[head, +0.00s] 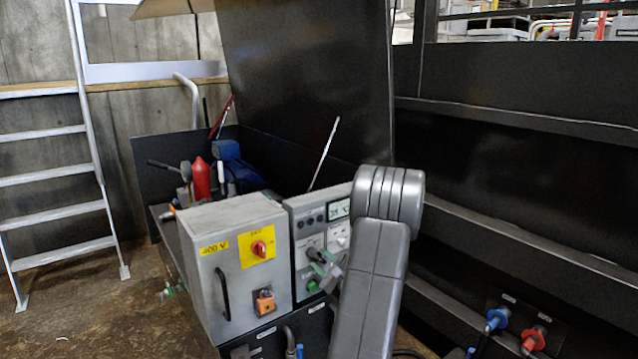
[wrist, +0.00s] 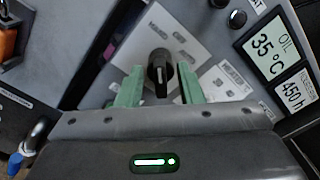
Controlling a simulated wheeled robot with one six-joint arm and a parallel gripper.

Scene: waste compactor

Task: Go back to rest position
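My gripper (wrist: 160,88) shows in the wrist view with its two green fingers spread apart. A black rotary knob (wrist: 160,70) on a light label plate sits between the fingers in that view; I see gaps on both sides of it. In the head view my gripper (head: 322,264) is at the front of the grey control panel (head: 306,222), partly hidden by my own arm. Whether the fingers touch the panel cannot be told.
A grey 400 V cabinet (head: 213,290) with a red switch (head: 259,248) and an orange switch (head: 264,302) stands left of the panel. A display (wrist: 270,47) reads 35 °C. Blue (head: 496,320) and red (head: 534,340) connectors are at lower right. A ladder (head: 60,180) stands at left.

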